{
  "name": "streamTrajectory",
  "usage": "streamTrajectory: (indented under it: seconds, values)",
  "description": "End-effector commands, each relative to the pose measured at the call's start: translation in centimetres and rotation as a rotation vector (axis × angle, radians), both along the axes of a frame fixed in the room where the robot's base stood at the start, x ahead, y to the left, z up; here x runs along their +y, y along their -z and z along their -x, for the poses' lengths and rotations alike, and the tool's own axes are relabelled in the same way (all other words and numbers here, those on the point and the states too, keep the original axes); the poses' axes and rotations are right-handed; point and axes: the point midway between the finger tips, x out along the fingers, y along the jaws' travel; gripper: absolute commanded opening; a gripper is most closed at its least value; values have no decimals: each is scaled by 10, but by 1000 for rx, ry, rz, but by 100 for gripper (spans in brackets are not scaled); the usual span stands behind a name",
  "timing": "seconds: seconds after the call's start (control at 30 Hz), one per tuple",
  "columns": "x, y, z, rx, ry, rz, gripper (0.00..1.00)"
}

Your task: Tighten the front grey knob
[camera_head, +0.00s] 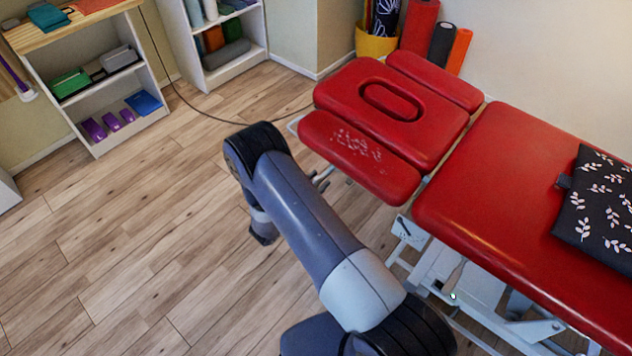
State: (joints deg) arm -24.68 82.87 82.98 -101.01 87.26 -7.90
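A red treatment table (510,165) stands at the right, with a split red head section (425,120) at its upper left end. Small grey metal parts (322,178) show under the near armrest pad (360,155) of the head section. I cannot tell whether one of them is the front grey knob. My arm rises from the bottom, bends at its elbow left of the pad, and drops towards the floor. Its lower part shows beside the upper link, apart from the table in the picture. My gripper's fingers are not seen.
The table's white metal frame (470,285) sits under the red top, with a dark leaf-patterned cushion (600,205) above. A dark cable (200,118) runs across the floor. Shelves (95,85) stand at the upper left. The wooden floor (130,240) at left is clear.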

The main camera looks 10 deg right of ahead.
Motion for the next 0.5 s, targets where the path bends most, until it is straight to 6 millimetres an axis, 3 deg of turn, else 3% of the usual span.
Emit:
streamTrajectory:
  seconds: [0.5]
  values:
    - [0,0,0,0,1,0,0]
